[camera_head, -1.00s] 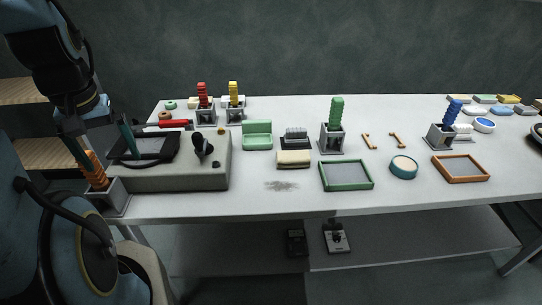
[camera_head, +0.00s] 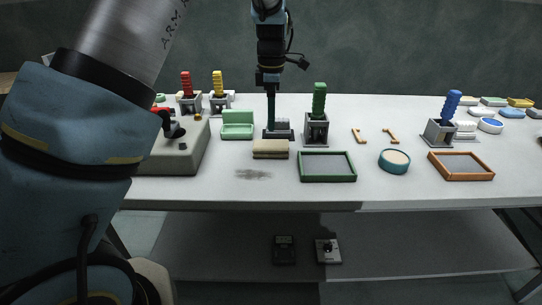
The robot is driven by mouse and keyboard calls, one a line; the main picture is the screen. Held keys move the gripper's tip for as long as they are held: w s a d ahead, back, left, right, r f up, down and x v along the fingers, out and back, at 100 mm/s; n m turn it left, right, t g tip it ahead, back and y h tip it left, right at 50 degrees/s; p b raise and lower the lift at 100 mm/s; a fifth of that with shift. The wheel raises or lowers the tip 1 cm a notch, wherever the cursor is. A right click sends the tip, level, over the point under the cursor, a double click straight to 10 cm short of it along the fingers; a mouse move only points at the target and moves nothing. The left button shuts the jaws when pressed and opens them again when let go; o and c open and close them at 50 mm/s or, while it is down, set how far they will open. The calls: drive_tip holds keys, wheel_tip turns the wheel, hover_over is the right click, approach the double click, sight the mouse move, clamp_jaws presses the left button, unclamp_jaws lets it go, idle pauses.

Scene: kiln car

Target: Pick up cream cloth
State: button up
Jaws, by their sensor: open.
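The cream cloth (camera_head: 270,149) lies folded as a small flat block on the white table, left of the green-rimmed tray. My gripper (camera_head: 271,125) points straight down just behind and above the cloth, in front of a dark block with a grey top (camera_head: 282,128). Its fingers overlap from this side, so the gap between them is hard to see. The jaws are open and nothing is held. The cloth is fully in view and apart from the fingers.
A grey smudge (camera_head: 253,174) marks the table before the cloth. The green-rimmed tray (camera_head: 327,181) is close by. My arm hides the left end.

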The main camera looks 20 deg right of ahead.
sight(271, 143)
wheel_tip(271, 143, down, 5)
drive_tip(key=shift+d+f+p, duration=0.1)
drive_tip(key=shift+d+p, duration=0.05)
drive_tip(key=shift+p, duration=0.25)
drive_tip(key=shift+w+a+f+p, duration=0.1)
drive_tip(key=shift+f+p, duration=0.35)
drive_tip(key=shift+f, duration=0.9)
drive_tip(key=shift+w+a+f+p, duration=0.1)
drive_tip(key=shift+f+p, duration=0.3)
drive_tip(key=shift+f, duration=0.95)
drive_tip(key=shift+c, duration=0.2)
drive_tip(key=c, duration=1.4)
